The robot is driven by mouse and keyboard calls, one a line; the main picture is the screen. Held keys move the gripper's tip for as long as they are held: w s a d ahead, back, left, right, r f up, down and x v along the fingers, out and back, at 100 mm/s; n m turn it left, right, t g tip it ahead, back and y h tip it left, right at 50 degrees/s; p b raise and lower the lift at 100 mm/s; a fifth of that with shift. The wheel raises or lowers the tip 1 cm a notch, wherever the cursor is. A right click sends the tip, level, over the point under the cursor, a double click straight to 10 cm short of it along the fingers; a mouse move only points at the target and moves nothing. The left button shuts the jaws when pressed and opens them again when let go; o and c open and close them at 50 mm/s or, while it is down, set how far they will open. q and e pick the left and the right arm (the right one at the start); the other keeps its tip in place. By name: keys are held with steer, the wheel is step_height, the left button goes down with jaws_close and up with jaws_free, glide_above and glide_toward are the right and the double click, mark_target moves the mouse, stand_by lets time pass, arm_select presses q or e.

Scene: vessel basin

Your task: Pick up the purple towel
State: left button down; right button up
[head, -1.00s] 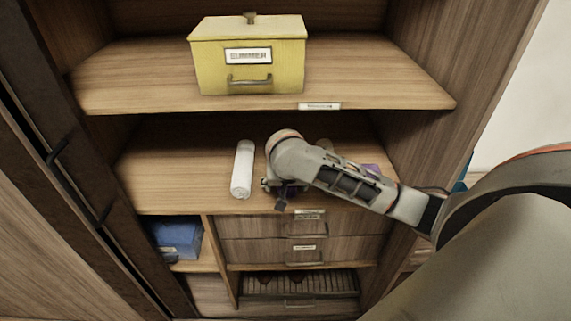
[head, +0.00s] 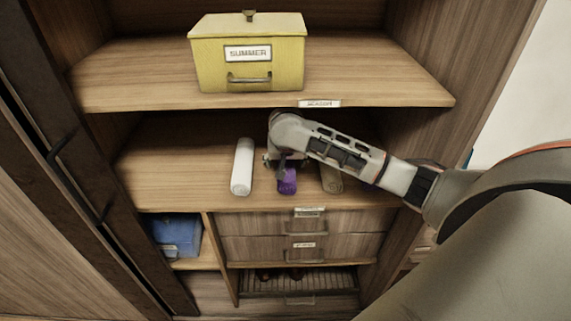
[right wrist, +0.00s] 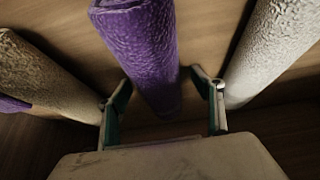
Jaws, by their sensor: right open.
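The purple towel (head: 287,181) is a rolled towel on the middle shelf, lying between a white roll and a beige roll. My right arm covers its far part in the head view. In the right wrist view the purple towel (right wrist: 150,50) runs between the two fingers of my right gripper (right wrist: 163,98). The fingers are apart, one on each side of the roll, with a visible gap to it. In the head view my right gripper (head: 285,163) is over the towel, partly hidden by its own wrist. My left gripper is not in view.
The white rolled towel (head: 242,167) is close on the left, and the beige roll (head: 331,179) on the right. In the wrist view the white roll (right wrist: 275,50) nearly touches one finger and the beige roll (right wrist: 45,75) the other. The upper shelf (head: 140,85) holds a yellow box (head: 248,70).

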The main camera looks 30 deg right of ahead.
steer(key=c, duration=1.3)
steer(key=shift+o, duration=0.2)
